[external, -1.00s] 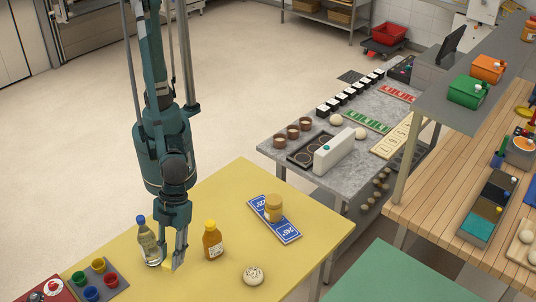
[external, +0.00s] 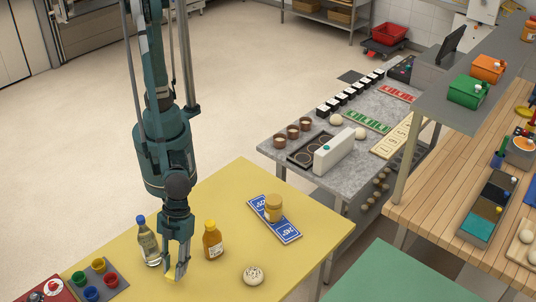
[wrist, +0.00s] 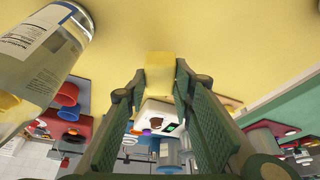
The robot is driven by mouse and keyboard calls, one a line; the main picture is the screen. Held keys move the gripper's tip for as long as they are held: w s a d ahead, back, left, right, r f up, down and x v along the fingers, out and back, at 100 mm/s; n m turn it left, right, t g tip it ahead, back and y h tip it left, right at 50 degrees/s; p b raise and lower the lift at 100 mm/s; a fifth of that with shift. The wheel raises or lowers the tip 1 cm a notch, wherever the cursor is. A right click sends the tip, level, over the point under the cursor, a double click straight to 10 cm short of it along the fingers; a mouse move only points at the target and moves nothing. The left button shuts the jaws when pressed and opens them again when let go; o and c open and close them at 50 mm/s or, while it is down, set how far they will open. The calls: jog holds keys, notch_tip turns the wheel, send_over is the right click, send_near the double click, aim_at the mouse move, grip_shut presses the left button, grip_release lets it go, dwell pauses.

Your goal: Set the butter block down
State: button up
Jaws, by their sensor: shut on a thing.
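The butter block is a small pale yellow block. In the wrist view the butter block (wrist: 160,72) sits between my fingertips, against the yellow table top. My gripper (wrist: 160,85) is shut on it. In the external view my gripper (external: 176,274) points down low over the front of the yellow table (external: 105,248). The butter there is mostly hidden by the fingers and blends with the table colour. I cannot tell whether it touches the table.
A clear bottle with a blue cap (external: 148,242) stands close left of my gripper. A honey-coloured bottle (external: 212,242) stands to the right. A speckled bun (external: 253,275) lies farther right. A jar (external: 273,208) stands on a blue board (external: 286,229). Coloured cups (external: 91,293) are at left.

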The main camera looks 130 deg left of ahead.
jog(key=shift+f, duration=1.85)
jog(key=shift+f+b, duration=0.15)
jog(key=shift+b, duration=0.25)
jog(key=o, duration=0.9)
jog(key=shift+r, duration=0.2)
jog(key=shift+p+v, duration=0.85)
jog(key=shift+v, duration=5.1)
jog(key=shift+a, duration=0.1)
